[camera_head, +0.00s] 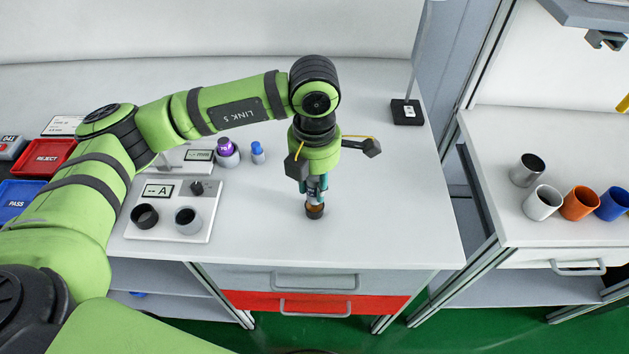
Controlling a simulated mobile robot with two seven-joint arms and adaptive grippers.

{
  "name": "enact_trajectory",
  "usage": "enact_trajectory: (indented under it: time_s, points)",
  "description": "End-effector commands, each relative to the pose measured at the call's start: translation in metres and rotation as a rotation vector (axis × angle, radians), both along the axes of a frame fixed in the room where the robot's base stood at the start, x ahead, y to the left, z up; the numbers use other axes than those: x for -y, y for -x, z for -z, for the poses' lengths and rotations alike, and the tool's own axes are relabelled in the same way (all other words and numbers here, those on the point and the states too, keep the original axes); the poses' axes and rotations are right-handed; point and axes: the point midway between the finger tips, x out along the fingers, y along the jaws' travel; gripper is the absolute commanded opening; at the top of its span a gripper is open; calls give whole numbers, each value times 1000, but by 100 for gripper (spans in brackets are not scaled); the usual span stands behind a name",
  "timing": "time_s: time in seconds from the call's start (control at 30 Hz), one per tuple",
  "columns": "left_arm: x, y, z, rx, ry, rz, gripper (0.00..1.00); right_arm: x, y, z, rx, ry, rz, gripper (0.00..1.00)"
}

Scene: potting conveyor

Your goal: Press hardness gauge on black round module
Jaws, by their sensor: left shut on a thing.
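My left gripper (316,182) points straight down over the white bench. It is shut on a slim dark-and-teal tool, which looks like the hardness gauge (312,190); the fingers hide much of it. Directly below stands a small dark round piece with an amber-brown top (315,212), which looks like the black round module. The tool's lower end is at this piece's top; whether they touch I cannot tell. My right gripper is not in view.
Left of the gripper lie a white fixture (172,228) with two round cups and a display, a purple-topped piece (227,150) and a blue-capped piece (257,152). Red (47,157) and blue (18,199) trays lie far left. The bench right of the gripper is clear up to a black stand base (407,112).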

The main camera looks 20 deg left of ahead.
Motion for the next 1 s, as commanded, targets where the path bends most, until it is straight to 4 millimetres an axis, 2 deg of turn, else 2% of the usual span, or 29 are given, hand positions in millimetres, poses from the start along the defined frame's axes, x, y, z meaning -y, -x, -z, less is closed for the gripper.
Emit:
enact_trajectory:
  time_s: [1.0]
  points:
    - [0,0,-1,0,1,0,0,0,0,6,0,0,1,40]
